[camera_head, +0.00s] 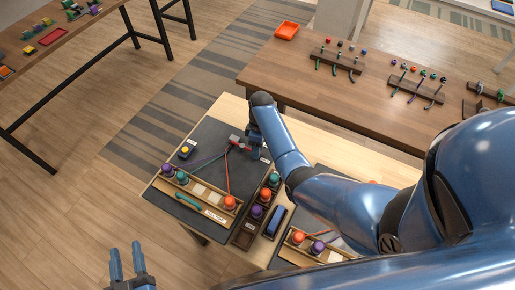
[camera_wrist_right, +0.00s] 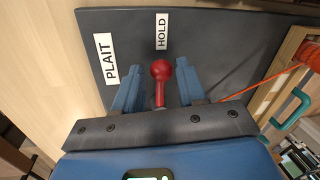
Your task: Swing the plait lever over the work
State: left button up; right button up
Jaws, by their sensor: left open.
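The plait lever, a red handle with a round knob (camera_wrist_right: 161,70), stands between the fingers of my right gripper (camera_wrist_right: 160,88) in the right wrist view. There is a visible gap on each side of the knob, so the gripper is open around it. The knob end points toward the HOLD label (camera_wrist_right: 162,31); the PLAIT label (camera_wrist_right: 105,60) is to its left. In the head view the red lever (camera_head: 236,140) shows beside my right gripper, partly hidden by it. My left gripper (camera_head: 127,262) is open and empty at the lower left, away from the work mat.
The dark mat (camera_head: 205,145) carries teal and orange cords and a wooden rack (camera_head: 190,210) of coloured spools. A dark spool tray (camera_head: 247,234) and a blue block (camera_head: 274,222) stand to its right. A yellow-topped button box (camera_head: 185,151) sits at the mat's left.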

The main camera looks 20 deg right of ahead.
jog(key=shift+o, duration=0.7)
notch_tip(320, 180, up, 10)
jog(key=w+d, duration=0.1)
jog(key=shift+w+d+r, duration=0.15)
jog(key=shift+w+r, duration=0.1)
jog(key=shift+w, duration=0.05)
dwell(0.4)
